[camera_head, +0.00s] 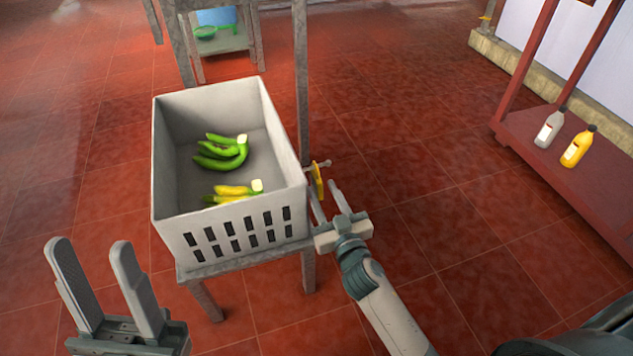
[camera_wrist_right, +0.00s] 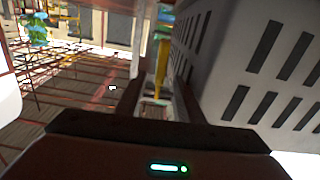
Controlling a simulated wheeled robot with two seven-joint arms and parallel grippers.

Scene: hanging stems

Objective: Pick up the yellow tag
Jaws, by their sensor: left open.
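The yellow tag (camera_head: 318,182) is a small upright yellow piece just outside the crate's right wall, below a short grey peg. My right gripper (camera_head: 324,187) is at the tag, with its fingers apart and pointing towards it. In the right wrist view, a narrow yellow strip (camera_wrist_right: 161,66) shows beyond and between the two dark fingers of this gripper (camera_wrist_right: 158,88). A gap shows between the fingers; I cannot tell whether either one touches the tag. My left gripper (camera_head: 90,246) is open and empty at the lower left, in front of the crate.
A grey slotted crate (camera_head: 240,236) holding green and yellow bananas (camera_head: 222,153) stands on a stand, close beside my right gripper. A grey post (camera_head: 302,80) rises behind. A red shelf (camera_head: 545,150) with two bottles is at the right. Tiled floor between is clear.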

